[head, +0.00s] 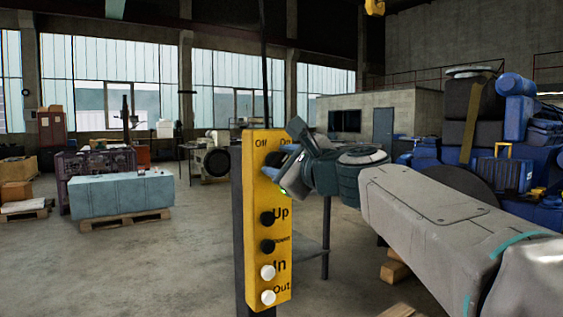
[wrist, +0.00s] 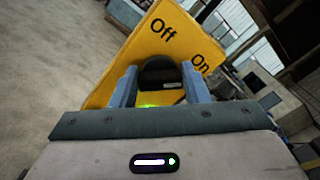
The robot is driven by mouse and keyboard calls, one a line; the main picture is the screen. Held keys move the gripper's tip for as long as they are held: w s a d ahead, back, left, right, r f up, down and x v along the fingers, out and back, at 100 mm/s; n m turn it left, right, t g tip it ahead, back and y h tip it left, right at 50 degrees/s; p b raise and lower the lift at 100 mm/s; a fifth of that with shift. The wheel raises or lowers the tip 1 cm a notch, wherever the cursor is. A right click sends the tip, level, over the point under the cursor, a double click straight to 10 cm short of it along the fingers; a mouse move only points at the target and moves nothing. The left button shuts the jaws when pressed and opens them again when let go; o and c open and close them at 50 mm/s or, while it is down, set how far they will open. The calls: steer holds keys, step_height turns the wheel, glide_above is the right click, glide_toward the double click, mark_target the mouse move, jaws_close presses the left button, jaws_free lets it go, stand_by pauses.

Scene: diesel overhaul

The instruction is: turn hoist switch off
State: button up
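The yellow hoist control box (head: 258,190) stands upright on a dark post in the middle of the head view. It carries "Off" and "On" labels at its top and Up, Down, In and Out buttons below. My gripper (head: 274,170) is at the upper part of the box, just below the labels. In the wrist view the dark round hoist switch (wrist: 160,73) lies between the two blue-grey fingers of my gripper (wrist: 157,85). The fingers stand apart on either side of it. I cannot tell whether they touch it. The switch's lower part and setting are hard to see.
A blue engine (head: 515,130) stands at the right behind my arm. A teal block (head: 120,194) on a pallet is at the left. A dark stand (head: 312,250) is just behind the control box. The floor at the left front is clear.

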steer(key=shift+f+n+b, duration=0.15)
steer(key=shift+n+b, duration=0.15)
steer(key=shift+b, duration=0.1)
steer(key=n+b, duration=0.2)
steer(key=n, duration=0.1)
steer(key=shift+a+f+b, duration=0.1)
steer(key=shift+f+b, duration=0.05)
steer(key=shift+b, duration=0.2)
steer(key=n+b, duration=0.4)
steer(key=n, duration=0.1)
steer(key=shift+f, duration=0.15)
steer(key=n+b, duration=0.3)
steer(key=n, duration=0.1)
steer(key=shift+f+n, duration=0.1)
steer(key=shift+n, duration=0.3)
steer(key=n+b, duration=0.2)
steer(key=n, duration=0.2)
steer(key=shift+b, duration=0.35)
steer(key=shift+n, duration=0.3)
steer(key=o, duration=1)
